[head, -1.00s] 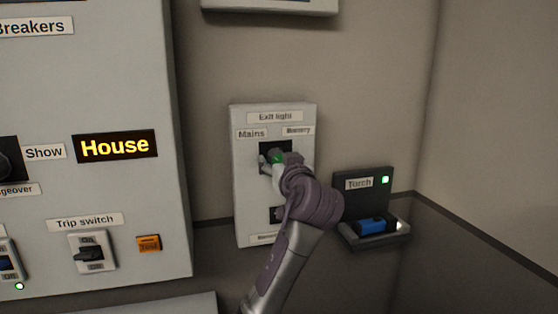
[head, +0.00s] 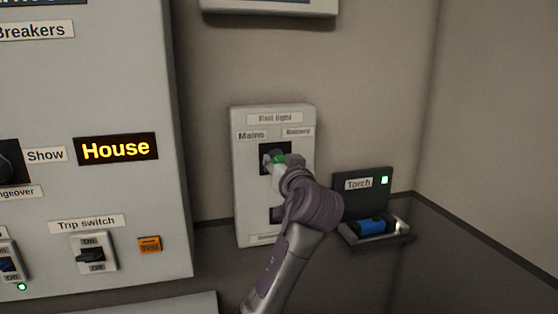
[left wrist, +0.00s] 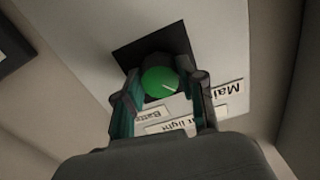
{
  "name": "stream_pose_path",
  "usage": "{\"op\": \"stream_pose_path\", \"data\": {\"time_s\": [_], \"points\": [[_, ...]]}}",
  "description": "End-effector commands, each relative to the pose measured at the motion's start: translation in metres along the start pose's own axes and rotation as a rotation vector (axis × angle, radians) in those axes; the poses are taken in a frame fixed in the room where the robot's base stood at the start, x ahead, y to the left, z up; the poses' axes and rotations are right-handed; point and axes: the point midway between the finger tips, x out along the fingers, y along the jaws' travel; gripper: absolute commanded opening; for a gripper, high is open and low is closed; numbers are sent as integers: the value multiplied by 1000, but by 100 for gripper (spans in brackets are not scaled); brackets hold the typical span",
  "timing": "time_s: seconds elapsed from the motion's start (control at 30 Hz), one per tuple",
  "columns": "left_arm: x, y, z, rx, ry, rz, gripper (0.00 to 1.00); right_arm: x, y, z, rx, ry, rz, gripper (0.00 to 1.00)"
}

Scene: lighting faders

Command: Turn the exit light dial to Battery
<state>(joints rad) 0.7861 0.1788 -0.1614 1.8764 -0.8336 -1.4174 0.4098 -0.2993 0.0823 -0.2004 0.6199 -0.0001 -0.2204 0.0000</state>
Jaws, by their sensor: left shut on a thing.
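The exit light panel (head: 245,200) is a pale plate on the back wall, with a Mains label (head: 251,135) at upper left and a Battery label (head: 298,132) at upper right. Its green dial (head: 281,158) sits on a black square and is partly hidden by my gripper. My left gripper (head: 273,160) is shut on the dial. In the left wrist view the fingers (left wrist: 162,92) stand on either side of the round green dial (left wrist: 158,82). A thin pale pointer line on its face slants toward the Mains label (left wrist: 228,89).
A torch (head: 372,226) rests in a dark holder (head: 361,186) with a lit green lamp, right of my arm. The large breaker panel (head: 120,190) is at left, with a House display (head: 117,148) and trip switch (head: 91,254). Part of a box hangs above.

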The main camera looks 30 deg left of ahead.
Motion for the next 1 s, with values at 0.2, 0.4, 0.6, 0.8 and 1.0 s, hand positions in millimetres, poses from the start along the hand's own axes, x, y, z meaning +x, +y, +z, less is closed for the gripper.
{"op": "stream_pose_path", "data": {"time_s": [0.2, 0.4, 0.6, 0.8, 1.0], "points": [[0, 0, -3, 177, -2, 0, 4, -20, 0, -1, 1, -1, 0, 40], [0, 0, -4, 368, -2, 0, 4, -40, 0, -3, 1, -1, -1, 40], [0, 0, -5, 560, -2, 1, 4, -60, -1, -5, 3, -1, -3, 40], [0, 0, -6, 750, -1, 1, 4, -83, -2, -7, 3, 0, -4, 40], [0, 0, -6, 942, -1, 1, 4, -106, -2, -9, 3, 0, -4, 40]]}}
